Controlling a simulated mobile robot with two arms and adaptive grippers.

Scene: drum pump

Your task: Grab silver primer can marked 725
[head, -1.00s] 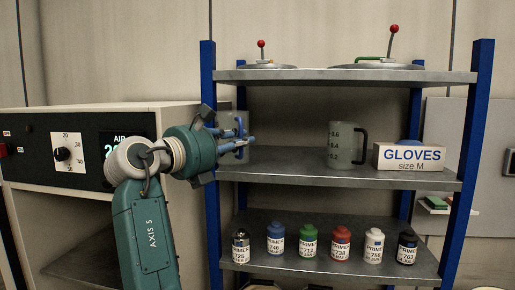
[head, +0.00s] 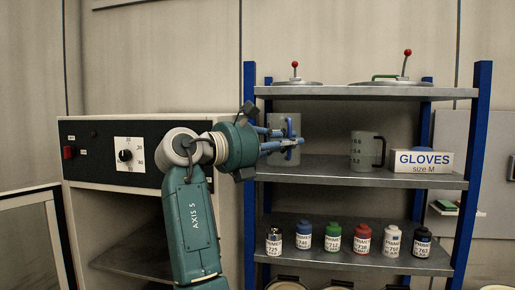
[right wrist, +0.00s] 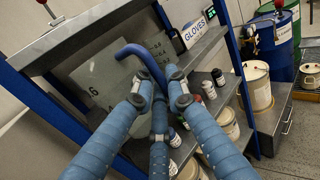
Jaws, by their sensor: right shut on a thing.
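The silver primer can marked 725 (head: 274,242) stands upright at the left end of the lower shelf, with a dark cap and a white label. My right gripper (head: 291,141) is at the middle shelf, above the can and apart from it. It is shut on the blue handle of a grey measuring jug (head: 279,119) at the left of that shelf. In the right wrist view the fingers (right wrist: 159,88) close around the blue handle (right wrist: 138,52), with the jug wall (right wrist: 100,85) behind. My left gripper is out of view.
Several other primer cans stand right of can 725, the nearest blue (head: 304,236). A second jug (head: 362,150) and a gloves box (head: 422,161) are on the middle shelf (head: 330,172). Blue posts (head: 249,130) edge the rack. A control cabinet (head: 150,125) stands left.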

